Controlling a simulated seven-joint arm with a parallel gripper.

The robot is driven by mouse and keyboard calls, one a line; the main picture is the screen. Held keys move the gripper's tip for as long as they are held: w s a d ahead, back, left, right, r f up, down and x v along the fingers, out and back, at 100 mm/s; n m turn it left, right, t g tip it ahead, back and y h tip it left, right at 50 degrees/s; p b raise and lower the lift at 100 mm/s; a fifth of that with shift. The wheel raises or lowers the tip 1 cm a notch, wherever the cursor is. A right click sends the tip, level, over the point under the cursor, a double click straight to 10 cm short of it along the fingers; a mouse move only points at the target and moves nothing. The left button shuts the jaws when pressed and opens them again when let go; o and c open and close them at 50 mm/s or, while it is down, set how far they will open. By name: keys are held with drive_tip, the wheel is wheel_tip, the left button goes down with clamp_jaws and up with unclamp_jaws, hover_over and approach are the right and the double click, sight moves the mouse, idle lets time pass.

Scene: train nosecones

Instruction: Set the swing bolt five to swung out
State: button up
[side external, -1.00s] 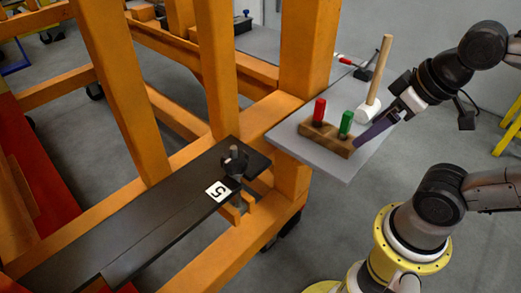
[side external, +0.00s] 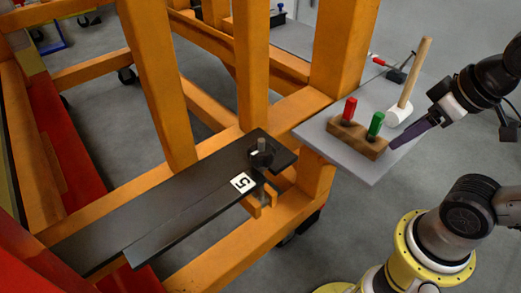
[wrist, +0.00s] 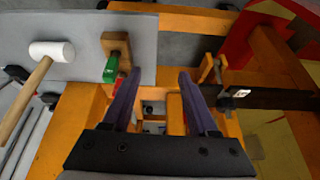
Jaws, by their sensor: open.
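Swing bolt five (side external: 261,151) stands upright at the end of a dark plate (side external: 190,205), with a dark nut around it. A white label marked 5 (side external: 243,182) lies beside it, and an orange forked bracket (side external: 262,203) is below. In the wrist view the label (wrist: 240,92) is small at the right, and the bolt is hard to make out there. My gripper (wrist: 157,76) is open, with nothing between its purple fingers. In the side view my gripper (side external: 394,146) is right of the bolt, beside the wooden block; whether it touches the block is unclear.
A grey shelf (side external: 372,172) holds a wooden block (side external: 357,138) with a red-handled tool (side external: 349,110) and a green-handled tool (side external: 376,124). A white-headed mallet (side external: 400,116) stands behind. Orange frame posts (side external: 153,85) rise left of the bolt.

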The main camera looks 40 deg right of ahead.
drive_tip(key=shift+m+g, duration=0.3)
drive_tip(key=shift+m, duration=0.1)
drive_tip(key=r, duration=0.2)
drive_tip(key=w+r, duration=0.1)
drive_tip(key=r, duration=0.1)
drive_tip(key=w+r, duration=0.1)
drive_tip(key=r, duration=0.2)
drive_tip(key=shift+a, duration=0.1)
drive_tip(key=c, duration=0.7)
drive_tip(key=shift+g, duration=0.3)
drive_tip(key=r, duration=0.1)
drive_tip(key=w+r, duration=0.2)
drive_tip(key=r, duration=0.1)
drive_tip(key=shift+w+a, duration=0.2)
drive_tip(key=shift+a, duration=0.2)
clamp_jaws()
drive_tip(key=w+a+r+g, duration=0.2)
drive_tip(key=w+a+r, duration=0.3)
drive_tip(key=w+r, duration=0.3)
drive_tip(key=w+a+f+n+g, duration=0.1)
drive_tip(key=w+a+f, duration=0.3)
drive_tip(key=w+a, duration=0.2)
drive_tip(key=w+a+f+n+g, duration=0.1)
drive_tip(key=w+a+f+n, duration=0.1)
drive_tip(key=w+a+f, duration=0.2)
drive_tip(key=w+a, duration=0.3)
drive_tip(key=a, duration=0.2)
drive_tip(key=shift+f+g+h, duration=0.25)
drive_tip(key=shift+g+h, duration=0.05)
